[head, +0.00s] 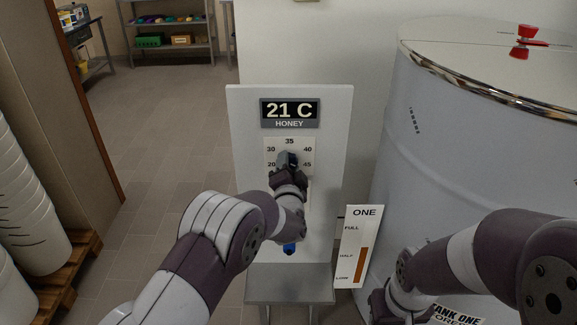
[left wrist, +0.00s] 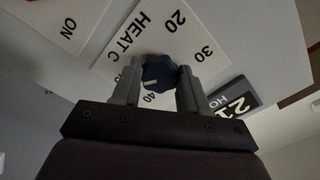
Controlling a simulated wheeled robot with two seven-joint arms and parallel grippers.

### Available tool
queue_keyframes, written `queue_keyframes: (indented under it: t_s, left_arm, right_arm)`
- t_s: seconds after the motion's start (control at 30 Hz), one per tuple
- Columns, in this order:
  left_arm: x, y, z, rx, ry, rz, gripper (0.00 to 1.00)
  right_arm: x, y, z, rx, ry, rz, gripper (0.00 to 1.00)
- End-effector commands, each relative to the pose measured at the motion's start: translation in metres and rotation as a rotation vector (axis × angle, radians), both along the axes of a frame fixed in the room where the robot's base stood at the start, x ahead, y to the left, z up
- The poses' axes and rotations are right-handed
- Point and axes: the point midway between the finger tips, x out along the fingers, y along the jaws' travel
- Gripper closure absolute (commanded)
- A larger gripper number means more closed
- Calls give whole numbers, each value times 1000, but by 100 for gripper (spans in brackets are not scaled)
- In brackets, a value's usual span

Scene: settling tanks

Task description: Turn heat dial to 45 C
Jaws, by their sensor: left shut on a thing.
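The heat dial is a dark blue knob (left wrist: 159,72) with a white mark, on a white scale plate (head: 270,148) reading 20 to 45. My left gripper (head: 288,160) is on the dial and hides most of it in the head view. In the left wrist view its two fingers (left wrist: 158,88) are shut on opposite sides of the knob. The white mark lies on the side of the knob toward the 40 and 45; the exact number is unclear. The display (head: 290,111) above reads 21 C, HONEY. My right gripper (head: 384,305) is partly seen low right; its jaws are unclear.
A large white tank (head: 450,140) with a red lid handle (head: 526,42) stands right of the panel (head: 335,130). A level gauge (head: 352,245) marked ONE stands between them. A small grey stand (head: 290,285) is below. White buckets (head: 25,200) are stacked at left. Floor behind is clear.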

Motion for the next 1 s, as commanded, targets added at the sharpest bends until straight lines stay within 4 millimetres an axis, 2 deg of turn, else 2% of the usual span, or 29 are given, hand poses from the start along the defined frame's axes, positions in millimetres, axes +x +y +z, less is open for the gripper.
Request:
queue_keyframes:
  t_s: [0.1,0.13,0.2,0.47,0.57,0.67,0.9,1.0]
  left_arm:
    - [-1,0,-3,3,6,0,87]
    - [-1,0,-3,3,6,0,47]
    - [0,0,-3,2,5,0,31]
    - [-1,0,-1,1,2,0,31]
    - [-7,0,-1,1,2,-1,31]
    - [-24,-1,-2,1,2,-2,31]
    - [-88,-1,-3,1,3,-3,31]
    - [-108,-1,-2,1,3,-3,31]
  right_arm:
    - [0,0,0,0,0,0,57]
    - [0,0,0,0,0,0,57]
    - [0,0,0,0,0,0,57]
    - [0,0,0,0,0,0,57]
    - [0,0,-2,0,0,0,57]
    - [0,0,-5,0,0,0,57]
    - [0,0,-14,0,0,0,57]
    - [0,0,-16,0,0,0,57]
